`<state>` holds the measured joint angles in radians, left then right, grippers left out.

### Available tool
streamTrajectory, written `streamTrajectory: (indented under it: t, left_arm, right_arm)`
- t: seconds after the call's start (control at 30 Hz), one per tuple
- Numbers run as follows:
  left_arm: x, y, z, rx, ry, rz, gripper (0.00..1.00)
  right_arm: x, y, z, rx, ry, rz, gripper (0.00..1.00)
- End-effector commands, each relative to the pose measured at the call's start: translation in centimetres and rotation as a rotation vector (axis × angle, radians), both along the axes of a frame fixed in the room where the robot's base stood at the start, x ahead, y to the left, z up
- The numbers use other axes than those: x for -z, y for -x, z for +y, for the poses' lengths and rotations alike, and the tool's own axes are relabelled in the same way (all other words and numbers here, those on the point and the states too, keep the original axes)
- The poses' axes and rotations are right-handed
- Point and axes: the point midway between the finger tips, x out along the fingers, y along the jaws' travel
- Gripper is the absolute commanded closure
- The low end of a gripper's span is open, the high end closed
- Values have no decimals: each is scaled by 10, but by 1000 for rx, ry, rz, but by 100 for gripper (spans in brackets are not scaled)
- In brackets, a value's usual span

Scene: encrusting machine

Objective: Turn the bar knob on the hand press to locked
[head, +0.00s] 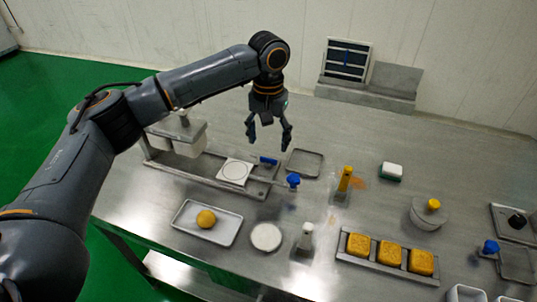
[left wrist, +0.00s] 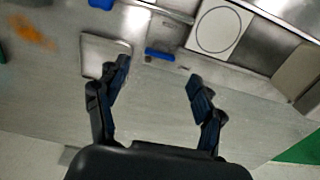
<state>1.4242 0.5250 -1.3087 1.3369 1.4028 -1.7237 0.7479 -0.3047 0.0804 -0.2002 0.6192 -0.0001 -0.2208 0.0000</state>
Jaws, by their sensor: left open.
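A blue bar-shaped knob (head: 268,160) sits at the right end of the long metal machine base (head: 193,174), beside a white plate with a ring mark (head: 235,172). I cannot tell for sure which unit is the hand press. In the left wrist view the blue bar (left wrist: 160,55) lies crosswise, beyond and between the fingertips. My left gripper (head: 269,142) points down above the table, near the blue bar, with its fingers spread and empty. The left wrist view also shows its two fingers apart (left wrist: 159,73). My right gripper is out of view.
A round blue knob (head: 293,181) and a yellow wedge-shaped piece (head: 344,179) stand right of the bar. A shallow metal tray (head: 305,163) lies close by. Several yellow cakes sit on a rack (head: 359,261) in front. The table's back middle is clear.

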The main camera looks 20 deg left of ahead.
Motion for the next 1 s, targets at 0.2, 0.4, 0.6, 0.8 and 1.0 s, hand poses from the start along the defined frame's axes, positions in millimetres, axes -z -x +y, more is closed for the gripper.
streamTrajectory:
  t: [0.2, 0.4, 0.6, 0.8, 1.0]
  left_arm:
    - [40, 0, 1, -1, -1, 1, 32]
    - [57, 0, 0, 0, -1, -1, 32]
    - [59, 0, 0, 0, 0, -2, 32]
    - [59, 0, 0, 0, 0, -2, 48]
    - [59, 0, 0, 0, 0, -1, 86]
  right_arm:
    - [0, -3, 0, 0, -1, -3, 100]
    - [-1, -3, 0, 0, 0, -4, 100]
    - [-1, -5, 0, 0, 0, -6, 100]
    - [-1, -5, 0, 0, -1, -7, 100]
    - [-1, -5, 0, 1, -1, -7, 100]
